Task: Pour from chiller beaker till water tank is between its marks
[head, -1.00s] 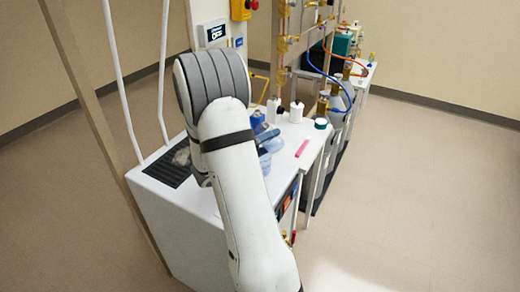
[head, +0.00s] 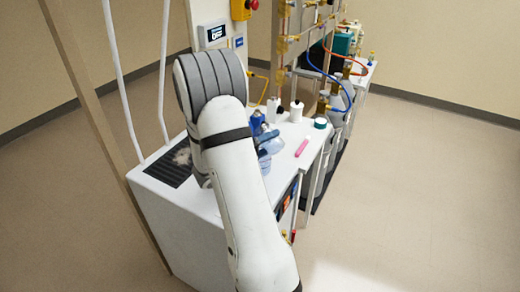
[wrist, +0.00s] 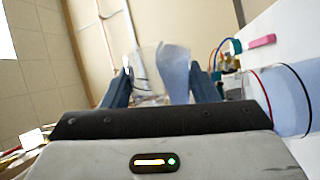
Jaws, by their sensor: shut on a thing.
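My gripper (wrist: 163,88) is shut on a clear beaker (wrist: 148,78) with bluish water in it. The beaker is between the two blue fingers in the wrist view, which is rolled well over. The water tank (wrist: 285,100), clear with a bluish tint, lies at the right of that view, beside the right finger. It has a red mark and a black mark. I cannot tell exactly where its water stands against them, nor whether water is running. In the head view my arm hides much of the gripper; a blue finger (head: 268,136) shows beside clear glassware.
A pink marker (head: 302,147) lies on the white bench (head: 290,163). A dark grille (head: 170,168) is at left. Pipes and hoses are at the back right.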

